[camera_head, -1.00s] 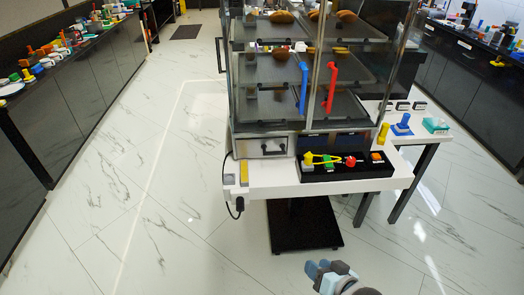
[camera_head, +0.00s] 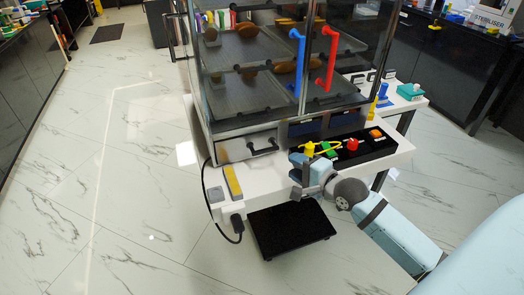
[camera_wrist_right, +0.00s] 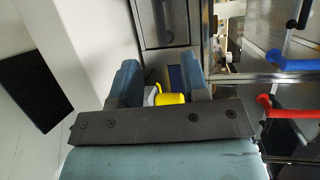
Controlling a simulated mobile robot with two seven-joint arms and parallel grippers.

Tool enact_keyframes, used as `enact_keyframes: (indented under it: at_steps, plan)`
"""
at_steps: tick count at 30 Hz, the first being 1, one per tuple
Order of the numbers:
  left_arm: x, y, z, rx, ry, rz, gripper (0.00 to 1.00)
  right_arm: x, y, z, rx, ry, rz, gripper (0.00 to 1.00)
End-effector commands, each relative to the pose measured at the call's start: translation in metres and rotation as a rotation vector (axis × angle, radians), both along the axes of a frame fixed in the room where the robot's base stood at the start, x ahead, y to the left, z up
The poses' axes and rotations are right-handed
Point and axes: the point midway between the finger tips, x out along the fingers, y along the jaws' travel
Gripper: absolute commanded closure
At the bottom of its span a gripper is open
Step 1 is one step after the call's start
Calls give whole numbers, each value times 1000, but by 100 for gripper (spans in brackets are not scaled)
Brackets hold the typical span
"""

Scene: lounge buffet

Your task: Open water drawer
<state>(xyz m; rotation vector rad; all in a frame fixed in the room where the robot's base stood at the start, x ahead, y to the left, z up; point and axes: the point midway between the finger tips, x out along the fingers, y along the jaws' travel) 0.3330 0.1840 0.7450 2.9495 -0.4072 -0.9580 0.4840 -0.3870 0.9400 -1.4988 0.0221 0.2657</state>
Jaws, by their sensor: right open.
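The water drawer (camera_head: 232,150) is a metallic front with a black handle (camera_head: 263,150), low at the left of the glass cabinet. It looks shut. My right gripper (camera_head: 296,176) is at the front of the white counter, to the right of and nearer than the drawer handle, apart from it. In the right wrist view my right gripper (camera_wrist_right: 158,82) has its fingers spread. A yellow item (camera_wrist_right: 170,98) shows between them, seemingly behind, and not gripped. A grey panel, seemingly the drawer front (camera_wrist_right: 167,22), is ahead of the fingers. My left gripper is out of view.
A black tray (camera_head: 378,150) with yellow, green, red and orange items lies right beside my right gripper. Blue (camera_head: 298,62) and red (camera_head: 330,60) door handles are above. A yellow bar (camera_head: 233,182) and a cable (camera_head: 207,185) are at the counter's left.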

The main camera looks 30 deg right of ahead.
Motion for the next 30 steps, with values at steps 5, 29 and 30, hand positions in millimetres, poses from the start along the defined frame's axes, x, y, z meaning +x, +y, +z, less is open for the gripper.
enact_keyframes:
  at_steps: [5, 29, 30]
  plan:
    - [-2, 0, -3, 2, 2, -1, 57, 36, 6, -6, -1, -3, 0, 58]
    - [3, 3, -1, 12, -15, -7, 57, 117, 20, -22, -3, 1, 1, 58]
    - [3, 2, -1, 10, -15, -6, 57, 117, 20, -22, -3, 1, 1, 58]
